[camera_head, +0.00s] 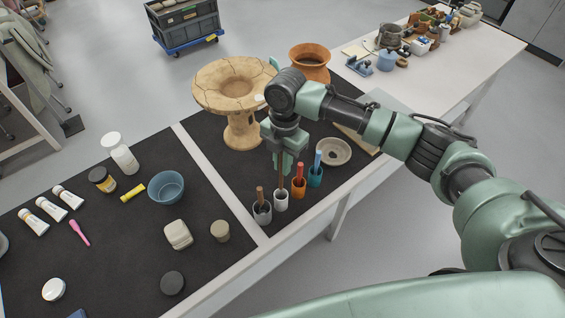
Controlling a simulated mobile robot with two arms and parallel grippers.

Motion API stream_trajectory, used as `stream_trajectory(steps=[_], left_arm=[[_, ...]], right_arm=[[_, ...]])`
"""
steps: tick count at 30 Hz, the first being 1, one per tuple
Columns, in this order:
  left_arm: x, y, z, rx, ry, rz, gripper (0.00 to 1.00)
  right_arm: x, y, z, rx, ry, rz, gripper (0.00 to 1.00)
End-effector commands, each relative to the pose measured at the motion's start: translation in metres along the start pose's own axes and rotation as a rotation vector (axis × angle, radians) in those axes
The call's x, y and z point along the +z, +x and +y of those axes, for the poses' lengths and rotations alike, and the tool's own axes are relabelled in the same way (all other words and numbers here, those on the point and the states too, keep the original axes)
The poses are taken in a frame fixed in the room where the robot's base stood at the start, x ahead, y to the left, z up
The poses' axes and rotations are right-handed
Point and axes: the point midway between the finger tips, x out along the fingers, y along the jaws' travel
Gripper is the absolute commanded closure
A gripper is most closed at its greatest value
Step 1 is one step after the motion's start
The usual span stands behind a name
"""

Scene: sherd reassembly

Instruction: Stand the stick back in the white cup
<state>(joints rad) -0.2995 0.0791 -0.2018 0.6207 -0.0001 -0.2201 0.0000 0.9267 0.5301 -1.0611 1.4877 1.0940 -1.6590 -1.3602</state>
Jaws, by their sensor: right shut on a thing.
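The white cup (281,203) stands near the table's front edge, in a row of small cups. My right gripper (282,157) is above it, pointing down, and is shut on a thin brown stick (281,178). The stick is about upright, and its lower end meets the mouth of the white cup in the picture. I cannot tell how deep inside it is. The stick's upper part is hidden by the gripper. My left gripper is not in view.
Beside the white cup stand a grey cup (262,215) with a brown stick, an orange cup (299,190) and a teal cup (315,178). A cracked pottery stand (240,130) and a grey dish (334,151) are close by. A blue bowl (166,187) stands left.

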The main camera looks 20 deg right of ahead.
Motion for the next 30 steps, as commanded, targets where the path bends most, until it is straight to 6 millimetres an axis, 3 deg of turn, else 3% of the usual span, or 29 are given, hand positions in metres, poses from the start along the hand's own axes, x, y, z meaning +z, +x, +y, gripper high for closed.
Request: stream_trajectory(steps=[7,30], left_arm=[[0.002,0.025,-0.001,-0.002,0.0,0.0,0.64],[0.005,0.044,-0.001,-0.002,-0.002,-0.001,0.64]], right_arm=[[0.002,0.022,0.0,0.0,0.0,-0.001,1.0],[0.006,0.08,0.002,0.0,0.001,0.001,1.0]])
